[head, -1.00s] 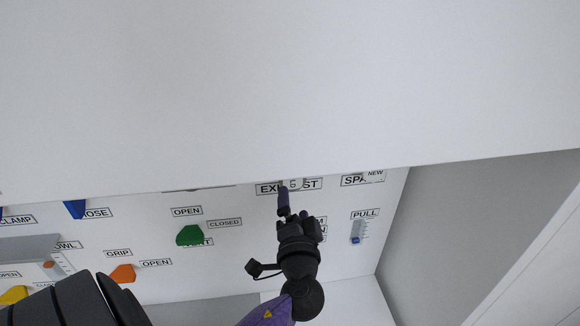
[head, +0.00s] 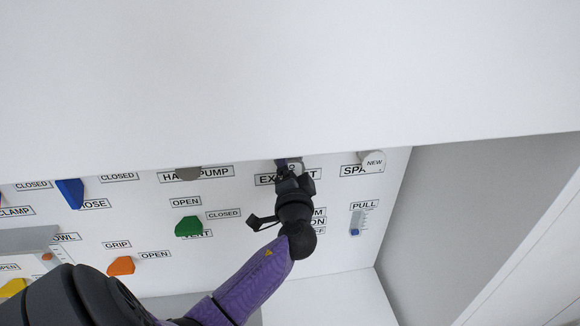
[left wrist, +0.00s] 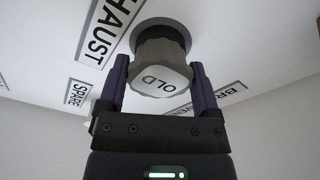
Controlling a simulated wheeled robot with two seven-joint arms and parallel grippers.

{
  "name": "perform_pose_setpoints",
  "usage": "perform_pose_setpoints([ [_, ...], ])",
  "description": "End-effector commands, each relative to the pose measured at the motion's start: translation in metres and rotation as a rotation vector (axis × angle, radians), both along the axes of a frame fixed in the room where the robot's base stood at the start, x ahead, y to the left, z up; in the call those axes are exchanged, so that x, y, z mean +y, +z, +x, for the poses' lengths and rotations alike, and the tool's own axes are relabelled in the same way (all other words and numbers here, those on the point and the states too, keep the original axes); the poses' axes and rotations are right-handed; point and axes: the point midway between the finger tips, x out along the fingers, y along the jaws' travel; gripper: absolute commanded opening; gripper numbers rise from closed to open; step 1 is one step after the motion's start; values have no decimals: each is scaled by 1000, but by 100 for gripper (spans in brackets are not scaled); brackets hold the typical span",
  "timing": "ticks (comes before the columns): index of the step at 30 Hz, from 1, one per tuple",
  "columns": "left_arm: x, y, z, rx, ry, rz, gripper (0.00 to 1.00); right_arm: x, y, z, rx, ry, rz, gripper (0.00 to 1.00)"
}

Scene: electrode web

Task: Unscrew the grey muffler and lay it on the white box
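The grey muffler (left wrist: 164,58) is a round knob with a scalloped edge and a pale face marked OLD. It sits on the white panel beside the EXHAUST label. In the head view, part of it (head: 294,163) shows above my left gripper (head: 284,166). In the left wrist view, my left gripper (left wrist: 160,82) is open. Its purple fingers stand on either side of the muffler, with slight gaps visible. My right gripper is not in view. I cannot single out the white box for certain; a white flat surface (head: 335,300) lies at the bottom of the head view.
A white round part marked NEW (head: 373,162) sits at the SPARE label. Green (head: 188,227), blue (head: 70,193) and orange (head: 121,266) handles and a blue-tipped gauge (head: 355,231) are on the panel. A large white surface (head: 280,80) fills the top; a grey wall (head: 440,220) stands right.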

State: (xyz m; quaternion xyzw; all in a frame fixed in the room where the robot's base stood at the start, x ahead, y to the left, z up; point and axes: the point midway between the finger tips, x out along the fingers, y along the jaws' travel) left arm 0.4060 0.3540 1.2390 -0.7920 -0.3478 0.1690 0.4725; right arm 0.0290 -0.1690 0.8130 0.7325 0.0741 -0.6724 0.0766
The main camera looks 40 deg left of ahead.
Motion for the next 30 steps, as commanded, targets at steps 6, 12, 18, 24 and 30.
perform_pose_setpoints([
  [6, 0, 0, 0, 0, 0, 0, 15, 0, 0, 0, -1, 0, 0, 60],
  [12, 0, -2, 0, -15, 0, -13, 5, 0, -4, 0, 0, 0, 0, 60],
  [18, 0, -3, 0, -64, 1, -52, 5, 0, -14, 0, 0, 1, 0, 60],
  [24, -1, -3, 0, -111, 0, -90, 5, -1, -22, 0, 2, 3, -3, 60],
  [30, 0, -3, 0, -158, 1, -129, 5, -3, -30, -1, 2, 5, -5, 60],
])
